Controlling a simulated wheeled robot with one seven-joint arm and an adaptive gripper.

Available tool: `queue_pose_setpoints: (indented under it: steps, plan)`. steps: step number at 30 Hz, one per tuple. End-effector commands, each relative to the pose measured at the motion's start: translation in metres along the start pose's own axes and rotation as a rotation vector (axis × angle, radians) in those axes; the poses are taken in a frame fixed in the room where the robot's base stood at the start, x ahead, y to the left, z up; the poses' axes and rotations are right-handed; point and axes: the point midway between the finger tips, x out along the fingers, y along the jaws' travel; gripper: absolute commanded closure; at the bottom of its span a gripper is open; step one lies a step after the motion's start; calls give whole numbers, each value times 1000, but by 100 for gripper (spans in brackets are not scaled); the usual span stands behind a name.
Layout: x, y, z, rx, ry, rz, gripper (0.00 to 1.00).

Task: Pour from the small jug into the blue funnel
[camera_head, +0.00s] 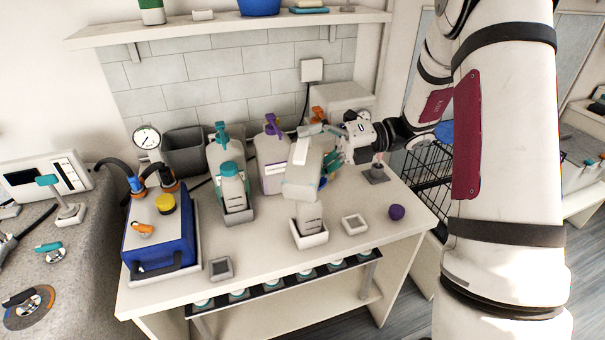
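A pale jug-like container (306,160), which I take for the small jug, is raised above the tabletop on the left side of my gripper (333,158). My gripper reaches in from the right and appears shut on its right side, though the fingers are partly hidden. Below it a pale bottle (309,218) stands upright in a white square holder (310,240). A faint light-blue rim (298,191) shows between the jug and the bottle, perhaps the funnel. I cannot tell whether the jug touches it or whether liquid flows.
Pump bottles with teal (230,170) and purple (272,124) tops stand left and behind. A blue machine (160,238) with a gauge is at the table's left. A small white dish (354,224) and purple ball (397,212) lie right.

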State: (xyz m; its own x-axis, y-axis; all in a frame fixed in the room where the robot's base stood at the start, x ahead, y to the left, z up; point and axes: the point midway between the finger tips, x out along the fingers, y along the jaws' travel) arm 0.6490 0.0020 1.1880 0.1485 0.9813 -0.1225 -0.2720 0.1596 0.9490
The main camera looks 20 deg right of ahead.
Motion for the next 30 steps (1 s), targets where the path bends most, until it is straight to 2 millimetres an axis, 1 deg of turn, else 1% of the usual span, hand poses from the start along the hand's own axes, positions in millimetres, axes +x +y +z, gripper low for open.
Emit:
queue_pose_setpoints:
  steps: [9,30]
  plan:
    - [-2,0,6,83,-1,35,38]
    - [-2,1,5,83,0,35,38]
